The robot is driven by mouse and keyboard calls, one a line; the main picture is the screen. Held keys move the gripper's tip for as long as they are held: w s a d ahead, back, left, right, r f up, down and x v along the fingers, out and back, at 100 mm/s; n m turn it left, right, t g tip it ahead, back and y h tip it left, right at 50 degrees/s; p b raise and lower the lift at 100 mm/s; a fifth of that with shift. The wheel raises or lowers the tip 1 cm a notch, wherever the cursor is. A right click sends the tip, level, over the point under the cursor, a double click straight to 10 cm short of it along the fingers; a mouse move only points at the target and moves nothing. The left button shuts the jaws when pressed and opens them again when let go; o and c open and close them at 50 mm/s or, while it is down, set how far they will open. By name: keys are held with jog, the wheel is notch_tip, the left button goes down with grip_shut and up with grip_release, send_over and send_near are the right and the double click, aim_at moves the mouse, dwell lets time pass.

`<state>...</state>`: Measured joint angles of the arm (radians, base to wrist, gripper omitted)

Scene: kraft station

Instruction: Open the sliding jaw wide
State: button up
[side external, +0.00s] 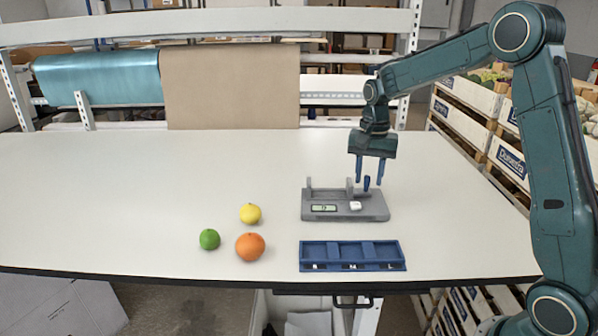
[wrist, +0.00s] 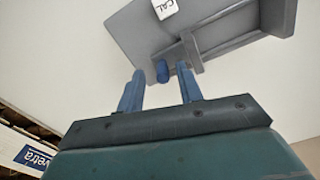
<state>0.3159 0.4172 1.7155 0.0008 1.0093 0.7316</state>
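The grey measuring device (side external: 375,213) stands on the table with a small display (side external: 324,208) and a white button (side external: 355,205); the button, lettered CAL, also shows in the wrist view (wrist: 164,8). A fixed jaw (side external: 309,189) is at its left end. The sliding jaw (side external: 349,188) stands about mid-rail, a clear gap from the fixed jaw; it also shows in the wrist view (wrist: 190,50). A blue knob (side external: 367,184) is right of the sliding jaw. My gripper (side external: 369,182) is open, pointing down, its fingertips either side of the knob. In the wrist view the knob (wrist: 162,72) appears between the fingertips; contact is not visible.
A blue sorting tray (side external: 352,267) with three compartments lies in front of the device. A yellow lemon (side external: 250,213), a green lime (side external: 209,239) and an orange (side external: 250,246) sit to the left.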

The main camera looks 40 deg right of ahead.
aim_at(369, 177)
notch_tip(369, 177, up, 13)
jog(key=shift+f, duration=0.15)
dwell(0.4)
jog(key=shift+s, duration=0.1)
jog(key=s+a+r+n+t, duration=0.3)
jog(key=s+a+n, duration=0.3)
jog(key=s+a, duration=0.45)
jog(key=s+a+f+n+t, duration=0.1)
jog(key=s+a+f+n, duration=0.1)
jog(key=s, duration=0.5)
jog(key=s+a+f+n+t, duration=0.1)
jog(key=s+f+n, duration=0.2)
jog(key=s, duration=0.4)
jog(key=shift+s+a+f+n+t, duration=0.2)
jog(key=shift+s+a+n+t, duration=0.15)
jog(key=shift+n, duration=0.15)
